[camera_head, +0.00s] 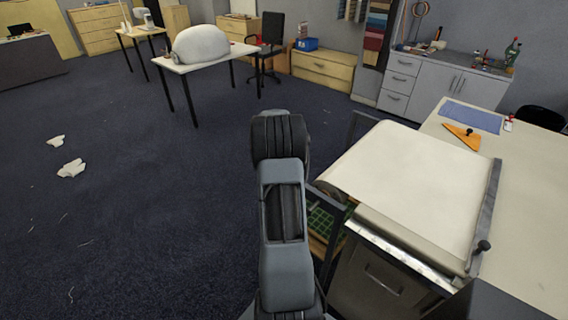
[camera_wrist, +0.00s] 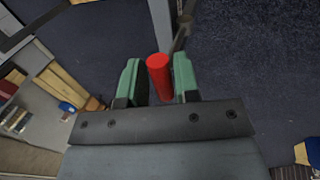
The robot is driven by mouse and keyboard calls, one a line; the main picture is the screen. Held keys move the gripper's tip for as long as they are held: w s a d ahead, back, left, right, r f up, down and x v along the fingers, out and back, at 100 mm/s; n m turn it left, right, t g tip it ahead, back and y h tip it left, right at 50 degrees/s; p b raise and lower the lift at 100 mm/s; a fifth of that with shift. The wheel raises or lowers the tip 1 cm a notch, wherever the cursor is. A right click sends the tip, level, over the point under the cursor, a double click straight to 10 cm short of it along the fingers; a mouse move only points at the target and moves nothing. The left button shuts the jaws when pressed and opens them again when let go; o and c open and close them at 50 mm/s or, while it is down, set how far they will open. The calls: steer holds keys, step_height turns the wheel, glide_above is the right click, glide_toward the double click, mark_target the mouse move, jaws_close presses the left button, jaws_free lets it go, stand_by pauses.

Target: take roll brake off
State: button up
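A red cylinder (camera_wrist: 160,77), probably the brake handle, stands between the green fingers of my gripper (camera_wrist: 160,72) in the wrist view. The right finger lies very close to it and a narrow gap seems to show on the left. I cannot tell whether the fingers press on it. A grey metal post (camera_wrist: 162,25) shows just beyond it. In the head view, white cloth (camera_head: 405,185) lies over the table end, with a pale roll-like edge (camera_head: 408,238) at the front. My arm hides the gripper and the red cylinder there.
The long table (camera_head: 535,190) runs along the right, with a dark bar (camera_head: 485,215), an orange set square (camera_head: 462,137) and a blue mat (camera_head: 471,117). A shelf with green items (camera_head: 320,222) is beside my arm. Open carpet lies left, with white scraps (camera_head: 71,168).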

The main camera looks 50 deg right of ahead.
steer(key=shift+o, duration=1.4)
steer(key=shift+s+d+f, duration=0.1)
steer(key=shift+d, duration=0.05)
steer(key=b+v, duration=0.1)
steer(key=v, duration=1.3)
steer(key=s+a+t+y, duration=0.1)
steer(key=s+a, duration=0.2)
steer(key=a, duration=1)
steer(key=s+a+t+y, duration=0.1)
steer(key=s+a, duration=0.2)
steer(key=a, duration=1)
steer(key=s+a+t+y, duration=0.1)
steer(key=s+a+t, duration=0.1)
steer(key=a, duration=1.1)
steer(key=shift+s+n+y, duration=0.4)
steer(key=shift+s, duration=0.5)
